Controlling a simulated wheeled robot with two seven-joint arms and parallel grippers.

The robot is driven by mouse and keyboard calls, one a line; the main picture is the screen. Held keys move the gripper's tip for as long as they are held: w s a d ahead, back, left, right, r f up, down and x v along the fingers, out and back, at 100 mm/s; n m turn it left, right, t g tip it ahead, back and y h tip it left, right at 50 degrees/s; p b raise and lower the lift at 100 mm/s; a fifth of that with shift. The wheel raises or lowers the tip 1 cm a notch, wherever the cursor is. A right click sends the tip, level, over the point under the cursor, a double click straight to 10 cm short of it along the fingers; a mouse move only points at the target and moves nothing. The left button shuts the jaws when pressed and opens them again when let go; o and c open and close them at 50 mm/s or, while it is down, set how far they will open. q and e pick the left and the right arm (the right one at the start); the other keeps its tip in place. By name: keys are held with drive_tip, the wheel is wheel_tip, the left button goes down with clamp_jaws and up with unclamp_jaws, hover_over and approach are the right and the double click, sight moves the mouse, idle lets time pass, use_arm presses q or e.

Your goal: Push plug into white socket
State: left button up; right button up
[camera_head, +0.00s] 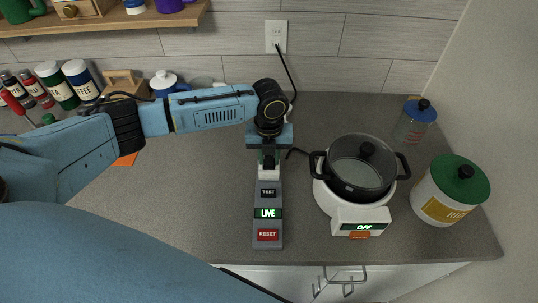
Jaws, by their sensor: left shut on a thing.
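My left gripper (268,150) points down at the top end of a grey power unit (268,205) and is shut on a dark plug (268,161), mostly hidden by the fingers. The white socket (268,173) is at that end of the unit, directly below the plug in the picture. Whether the plug's prongs touch or enter it cannot be told. A black cord (296,151) runs from near the plug towards the white coil stove (350,217), whose display reads OFF. The unit shows TEST, a lit LIVE sign and RESET. My right gripper is out of view.
A black lidded pot (362,167) sits on the stove. A white canister (450,190) and a blue-lidded jar (415,122) stand at the right. A wall outlet (276,36) has a black cord hanging from it. Spice jars (77,80) line the back left.

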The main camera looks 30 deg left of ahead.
use_arm(q)
drive_tip(key=shift+f, duration=0.15)
drive_tip(key=o, duration=1)
wheel_tip(320, 180, up, 12)
drive_tip(key=shift+r+b, duration=0.2)
drive_tip(key=shift+b, duration=0.1)
